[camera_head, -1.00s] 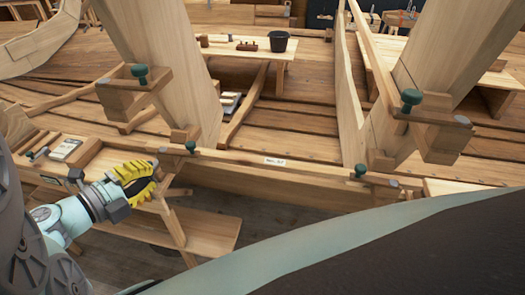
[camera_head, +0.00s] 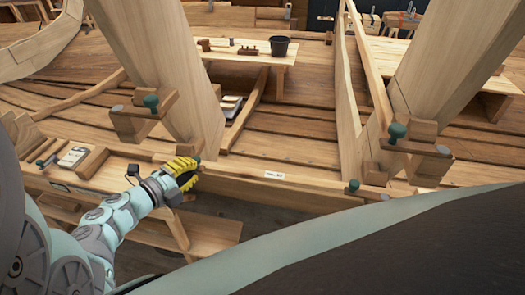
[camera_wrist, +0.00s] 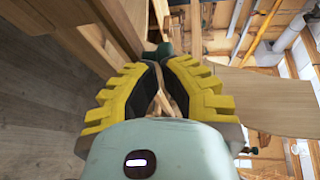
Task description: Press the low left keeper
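The low left keeper is a small green knob (camera_head: 197,160) on the near rail, mostly hidden behind my gripper in the head view. In the wrist view, a dark green knob (camera_wrist: 163,50) shows just beyond the fingertips. My gripper (camera_head: 193,175), with yellow fingers and black pads, is right at this knob. Whether it touches the knob I cannot tell. In the wrist view the fingertips (camera_wrist: 161,66) come together with nothing held between them; a narrow gap shows behind the tips.
Other green knobs sit on the upper left block (camera_head: 151,101), the upper right block (camera_head: 397,131) and the rail farther right (camera_head: 353,187). Tall wooden frames stand behind the rail. A bench with a black bucket (camera_head: 279,46) is at the back.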

